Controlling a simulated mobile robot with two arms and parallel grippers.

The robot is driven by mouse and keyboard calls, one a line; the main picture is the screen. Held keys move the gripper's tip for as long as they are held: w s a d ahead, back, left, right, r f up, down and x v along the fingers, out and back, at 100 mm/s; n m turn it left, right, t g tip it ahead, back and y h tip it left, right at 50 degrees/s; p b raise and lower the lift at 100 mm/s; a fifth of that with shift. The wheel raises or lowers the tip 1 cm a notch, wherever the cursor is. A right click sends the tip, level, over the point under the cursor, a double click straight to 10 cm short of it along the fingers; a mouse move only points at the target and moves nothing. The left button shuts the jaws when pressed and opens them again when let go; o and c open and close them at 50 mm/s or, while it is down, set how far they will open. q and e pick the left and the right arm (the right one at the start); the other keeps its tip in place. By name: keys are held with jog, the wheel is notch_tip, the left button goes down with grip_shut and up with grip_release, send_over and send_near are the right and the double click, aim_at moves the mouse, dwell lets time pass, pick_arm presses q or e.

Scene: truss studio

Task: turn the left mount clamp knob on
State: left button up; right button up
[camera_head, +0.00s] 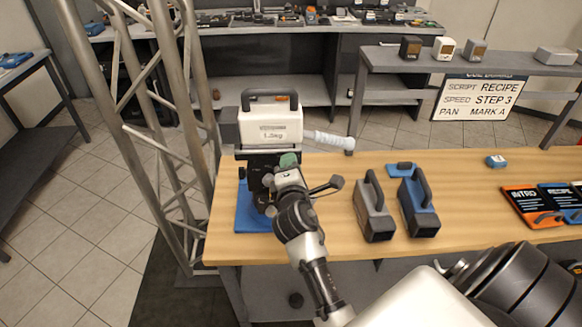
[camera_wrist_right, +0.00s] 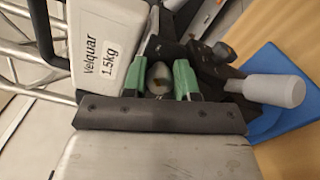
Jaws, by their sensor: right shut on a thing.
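A white box labelled Velquar 1.5kg (camera_head: 272,125), with a dark top handle, sits on a black clamp mount (camera_head: 257,177) at the left end of the wooden bench. My right gripper (camera_head: 287,162) is at the front right of the mount. In the right wrist view its green fingertips (camera_wrist_right: 159,82) close on the sides of a small grey rounded knob (camera_wrist_right: 158,71). In the head view the gripper hides the knob. A grey-handled lever (camera_wrist_right: 272,90) sticks out right of the fingers. My left gripper is not in view.
A blue base plate (camera_head: 252,217) lies under the mount. A grey handled block (camera_head: 373,212) and a blue one (camera_head: 418,207) stand to the right. A metal truss (camera_head: 172,120) rises close on the left. A pale padded handle (camera_head: 330,140) projects behind the mount.

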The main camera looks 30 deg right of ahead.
dwell(0.5)
jog(key=o, duration=0.9)
